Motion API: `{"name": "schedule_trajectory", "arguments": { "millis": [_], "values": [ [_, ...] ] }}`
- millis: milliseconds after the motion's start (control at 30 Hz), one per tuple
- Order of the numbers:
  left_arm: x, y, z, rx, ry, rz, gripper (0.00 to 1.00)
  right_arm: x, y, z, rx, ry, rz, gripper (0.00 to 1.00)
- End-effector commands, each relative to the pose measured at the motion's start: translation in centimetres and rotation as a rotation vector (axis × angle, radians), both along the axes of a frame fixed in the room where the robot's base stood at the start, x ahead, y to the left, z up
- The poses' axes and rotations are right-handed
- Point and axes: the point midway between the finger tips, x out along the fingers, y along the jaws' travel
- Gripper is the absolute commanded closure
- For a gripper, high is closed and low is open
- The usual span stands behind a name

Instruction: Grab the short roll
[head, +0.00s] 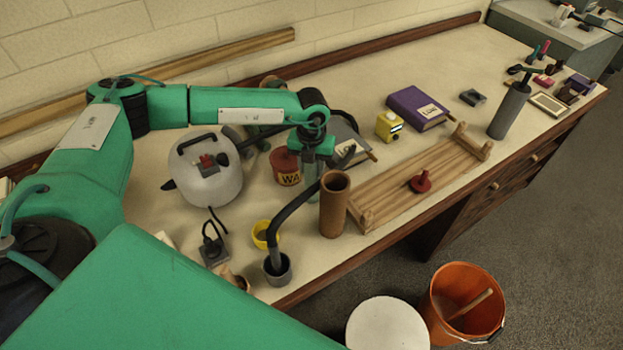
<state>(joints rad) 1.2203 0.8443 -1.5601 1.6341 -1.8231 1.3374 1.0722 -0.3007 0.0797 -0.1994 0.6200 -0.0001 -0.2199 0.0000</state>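A brown cardboard roll (333,208), hollow at the top, stands upright near the table's front edge, left of the wooden rack. It looks like the shorter of two upright rolls. A taller dark grey roll (509,112) stands at the right end of the table. My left gripper (320,160) points down above and slightly behind the brown roll, and appears apart from it. Its fingers blend with dark and green things behind, so I cannot tell their opening. My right gripper is out of view.
A dark bent pipe rises from a grey cup (279,272) just left of the brown roll. A wooden rack (395,190), white canister (207,180), red can (286,168) and yellow cup (264,236) stand nearby. An orange bucket (449,318) is on the floor.

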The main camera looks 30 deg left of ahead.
Motion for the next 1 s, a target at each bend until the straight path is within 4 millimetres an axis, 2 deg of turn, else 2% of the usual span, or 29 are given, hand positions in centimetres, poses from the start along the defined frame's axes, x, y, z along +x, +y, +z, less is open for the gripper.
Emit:
{"name": "schedule_trajectory", "arguments": {
  "millis": [67,367,567,767,1000],
  "values": [
    [0.0,0.0,0.0,0.000,0.000,0.000,0.99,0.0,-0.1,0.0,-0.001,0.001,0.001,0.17],
    [0.1,0.0,0.2,-0.001,-0.001,0.001,0.99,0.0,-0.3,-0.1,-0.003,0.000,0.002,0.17],
    [0.1,0.0,2.0,-0.002,-0.004,0.000,0.99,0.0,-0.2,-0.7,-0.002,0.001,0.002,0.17],
    [0.2,0.0,6.4,-0.002,-0.007,0.000,0.99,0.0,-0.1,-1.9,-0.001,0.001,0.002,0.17],
    [0.1,0.0,13.4,-0.001,-0.007,-0.001,0.99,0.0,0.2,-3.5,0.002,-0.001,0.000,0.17]
  ]
}}
